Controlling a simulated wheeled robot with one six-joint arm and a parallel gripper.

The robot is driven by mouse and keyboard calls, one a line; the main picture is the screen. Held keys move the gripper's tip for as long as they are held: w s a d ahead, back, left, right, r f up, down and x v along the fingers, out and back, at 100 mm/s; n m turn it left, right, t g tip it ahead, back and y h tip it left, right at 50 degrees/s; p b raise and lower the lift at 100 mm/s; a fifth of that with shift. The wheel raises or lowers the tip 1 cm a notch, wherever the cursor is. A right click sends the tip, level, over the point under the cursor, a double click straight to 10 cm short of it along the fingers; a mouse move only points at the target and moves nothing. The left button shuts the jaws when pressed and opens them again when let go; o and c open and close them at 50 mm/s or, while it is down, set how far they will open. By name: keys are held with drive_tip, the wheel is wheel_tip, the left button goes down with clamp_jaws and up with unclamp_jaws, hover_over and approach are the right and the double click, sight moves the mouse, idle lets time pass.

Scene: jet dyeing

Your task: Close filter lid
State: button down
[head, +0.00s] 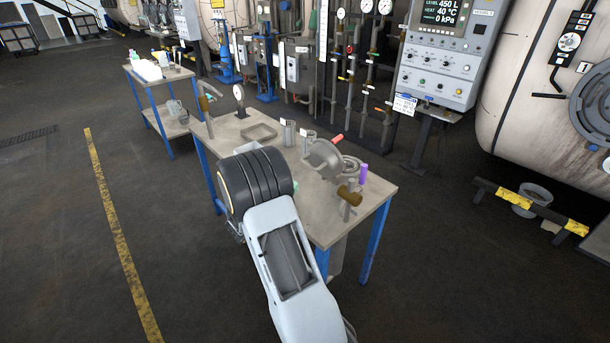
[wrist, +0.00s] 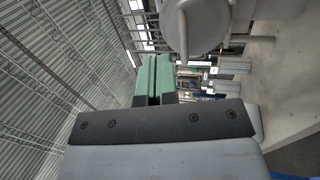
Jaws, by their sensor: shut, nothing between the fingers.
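The filter lid (head: 324,156) is a grey round cover on the workbench. It stands open, tilted up at the left of the grey filter body (head: 349,168). In the wrist view the lid (wrist: 208,28) shows as a large grey disc with a bent bar across its left side, at the top. My gripper (wrist: 152,80) has green fingers that are shut together and empty. The fingers point toward the lid's left side in that view, apparently apart from it. In the head view my black wrist hides most of the gripper.
The workbench (head: 375,191) also holds a square frame (head: 258,132), grey cups (head: 289,132), a gauge (head: 239,97) and a purple cylinder (head: 363,172). A brown-handled valve (head: 349,195) sits at the near right. A control panel (head: 440,65) stands behind. Floor at left is clear.

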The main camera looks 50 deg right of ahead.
sight(327, 158)
drive_tip(key=p+x, duration=0.4)
drive_tip(key=x, duration=0.7)
drive_tip(key=shift+d+r, duration=0.15)
drive_tip(key=shift+d, duration=0.05)
drive_tip(key=shift+p+x, duration=0.45)
drive_tip(key=shift+x, duration=0.4)
